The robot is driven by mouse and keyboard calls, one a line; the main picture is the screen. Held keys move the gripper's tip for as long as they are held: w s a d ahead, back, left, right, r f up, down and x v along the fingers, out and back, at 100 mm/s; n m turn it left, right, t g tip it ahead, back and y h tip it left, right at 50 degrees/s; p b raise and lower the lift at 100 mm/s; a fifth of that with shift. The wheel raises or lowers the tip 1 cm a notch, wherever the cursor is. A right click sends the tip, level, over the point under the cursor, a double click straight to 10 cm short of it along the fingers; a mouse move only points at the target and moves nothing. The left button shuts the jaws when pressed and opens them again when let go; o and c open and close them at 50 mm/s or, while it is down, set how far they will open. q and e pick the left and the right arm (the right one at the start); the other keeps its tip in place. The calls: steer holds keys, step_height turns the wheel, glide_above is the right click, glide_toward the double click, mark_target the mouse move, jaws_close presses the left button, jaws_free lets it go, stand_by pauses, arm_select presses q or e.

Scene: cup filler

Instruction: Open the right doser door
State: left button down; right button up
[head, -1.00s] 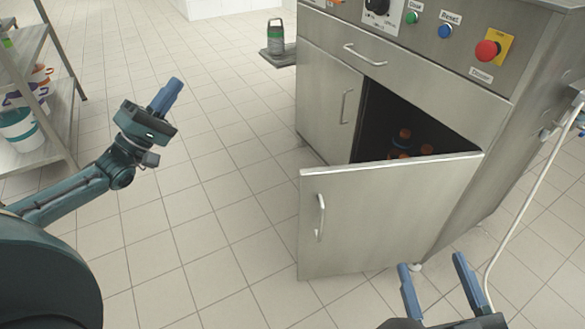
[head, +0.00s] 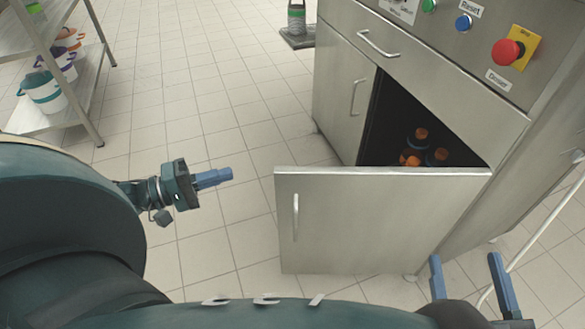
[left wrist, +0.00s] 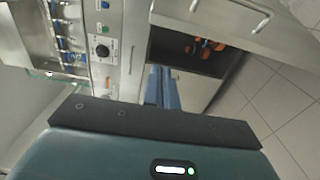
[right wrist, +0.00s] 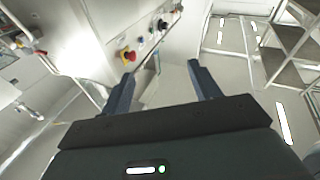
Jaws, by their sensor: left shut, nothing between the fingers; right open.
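The right doser door (head: 375,220) is a steel panel with a vertical bar handle (head: 295,217). It stands swung well out from the steel cabinet, and the dark compartment (head: 385,115) behind it shows bottles with orange caps (head: 421,134). My left gripper (head: 228,175) is shut and empty, to the left of the door and apart from its handle. Its blue fingers (left wrist: 162,88) lie together in the left wrist view. My right gripper (head: 466,270) is open and empty near the door's hinge side at lower right; its spread fingers also show in the right wrist view (right wrist: 160,85).
The left doser door (head: 342,90) looks shut. A drawer (head: 400,65) and a panel with a red emergency button (head: 508,52) are above. A shelf with buckets (head: 43,92) stands at the left.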

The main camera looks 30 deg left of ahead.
arm_select(q)
steer(key=w+d+b, duration=0.4)
steer(key=d+b, duration=0.1)
steer(key=d, duration=0.4)
steer(key=shift+w, duration=0.35)
arm_select(e)
steer(key=shift+w+r+t+y, duration=0.4)
steer(key=shift+w+r+y, duration=0.15)
steer(key=shift+r+y, duration=0.25)
